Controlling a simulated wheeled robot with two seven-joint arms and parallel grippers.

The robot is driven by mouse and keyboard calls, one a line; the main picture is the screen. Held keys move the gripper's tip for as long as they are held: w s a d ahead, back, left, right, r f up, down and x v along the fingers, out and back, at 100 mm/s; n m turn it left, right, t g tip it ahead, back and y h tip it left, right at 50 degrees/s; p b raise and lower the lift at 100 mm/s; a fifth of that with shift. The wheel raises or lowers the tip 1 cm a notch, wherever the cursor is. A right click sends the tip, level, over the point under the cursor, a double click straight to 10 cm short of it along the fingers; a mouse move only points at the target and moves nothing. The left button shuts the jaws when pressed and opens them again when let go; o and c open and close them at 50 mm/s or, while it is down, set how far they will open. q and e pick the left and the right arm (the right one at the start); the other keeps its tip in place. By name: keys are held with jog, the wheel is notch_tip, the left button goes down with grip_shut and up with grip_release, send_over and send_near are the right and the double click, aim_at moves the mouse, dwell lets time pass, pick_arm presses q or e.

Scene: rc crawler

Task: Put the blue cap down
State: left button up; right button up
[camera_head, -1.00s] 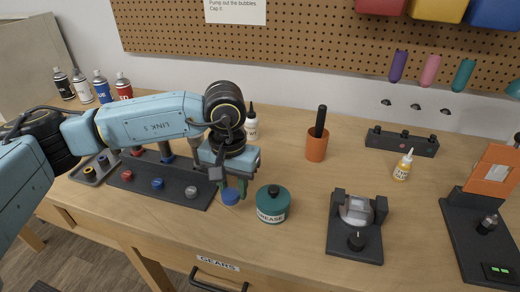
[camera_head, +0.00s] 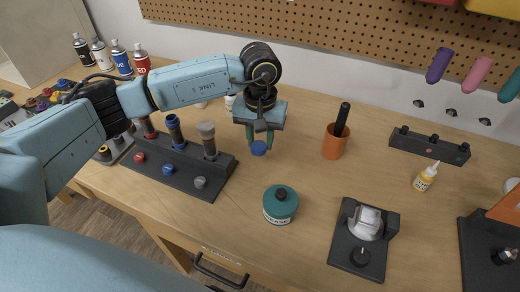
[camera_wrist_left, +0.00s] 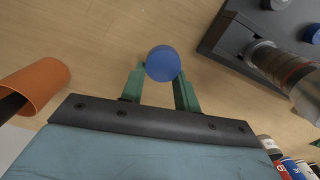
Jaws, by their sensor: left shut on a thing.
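The blue cap (camera_head: 259,148) is a small round disc between the fingertips of my left gripper (camera_head: 260,138). The left gripper is shut on it, pointing down, and holds it over the bench behind the green grease tub. In the left wrist view the blue cap (camera_wrist_left: 162,64) sits between the green fingers (camera_wrist_left: 161,84), with bare wood around it. The gap between cap and bench is hard to judge. My right gripper is not in view.
A dark rack (camera_head: 183,163) with several upright cylinders and coloured knobs stands left of the cap. The green grease tub (camera_head: 280,204) is in front, an orange cup (camera_head: 335,141) to the right. A dark fixture (camera_head: 363,238) sits front right. Bare wood lies between them.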

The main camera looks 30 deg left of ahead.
aim_at(260, 161)
pick_arm(q)
jog(key=shift+f, duration=0.3)
notch_tip(260, 161, down, 4)
jog(key=shift+r, duration=0.25)
jog(key=shift+f+b, duration=0.65)
jog(key=shift+b, duration=0.1)
jog(key=o, duration=1.1)
jog(key=shift+o, duration=0.2)
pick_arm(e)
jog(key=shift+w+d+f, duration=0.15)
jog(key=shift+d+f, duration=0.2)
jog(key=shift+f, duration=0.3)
